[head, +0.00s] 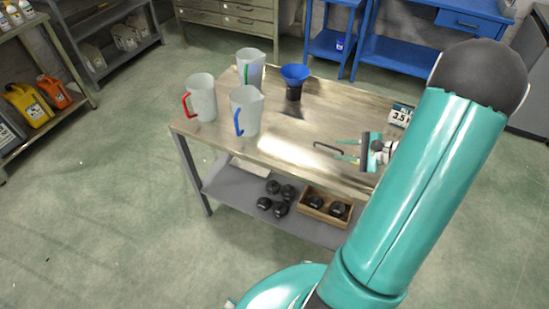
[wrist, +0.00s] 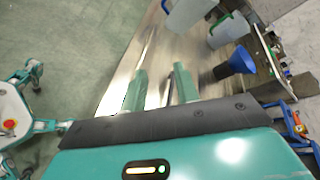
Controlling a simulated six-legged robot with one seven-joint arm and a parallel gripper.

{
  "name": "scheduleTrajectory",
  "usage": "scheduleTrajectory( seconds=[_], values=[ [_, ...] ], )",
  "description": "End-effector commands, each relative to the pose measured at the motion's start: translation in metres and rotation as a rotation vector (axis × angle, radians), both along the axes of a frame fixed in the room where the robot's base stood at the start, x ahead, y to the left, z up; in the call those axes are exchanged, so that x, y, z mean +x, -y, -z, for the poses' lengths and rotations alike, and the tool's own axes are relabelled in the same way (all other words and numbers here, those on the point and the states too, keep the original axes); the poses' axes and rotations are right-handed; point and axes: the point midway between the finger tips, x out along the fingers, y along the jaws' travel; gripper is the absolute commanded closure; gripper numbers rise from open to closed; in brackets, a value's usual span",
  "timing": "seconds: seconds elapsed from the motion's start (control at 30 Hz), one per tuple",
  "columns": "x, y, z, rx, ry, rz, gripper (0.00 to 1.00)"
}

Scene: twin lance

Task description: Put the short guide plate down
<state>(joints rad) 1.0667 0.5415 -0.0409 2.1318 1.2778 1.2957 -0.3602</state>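My gripper (head: 347,150) is over the right part of the metal-topped bench (head: 290,130). In the wrist view its two teal fingers (wrist: 160,88) stand apart, and I see no plate clearly between them. A thin dark bent outline (head: 328,143) lies just left of the fingertips in the head view. It may be the short guide plate, but I cannot tell for sure. In the wrist view a thin dark strip (wrist: 146,46) shows beyond the fingers on the bench side. I cannot tell whether it is the same thing.
Jugs with red (head: 201,98), blue (head: 246,110) and green (head: 250,68) handles stand on the bench's left half. A blue funnel (head: 295,74) sits in a dark holder. A "3.5" display (head: 400,116) stands behind my gripper.

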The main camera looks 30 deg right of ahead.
Motion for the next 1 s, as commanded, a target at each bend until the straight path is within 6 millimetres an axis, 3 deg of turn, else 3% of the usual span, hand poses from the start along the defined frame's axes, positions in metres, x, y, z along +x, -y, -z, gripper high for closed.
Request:
scheduleTrajectory(
  seconds=[0.03, 0.2, 0.5, 0.7, 1.0],
  values=[
    [0.009, -0.026, -0.018, -0.056, -0.014, -0.092, 0.69],
    [0.014, -0.101, -0.058, -0.243, -0.075, -0.368, 0.69],
    [-0.012, -0.204, -0.113, -0.653, -0.115, -0.768, 0.69],
    [-0.040, -0.248, -0.144, -0.972, -0.077, -0.962, 0.69],
    [-0.078, -0.284, -0.189, -1.456, 0.089, -1.107, 0.69]
  ],
)
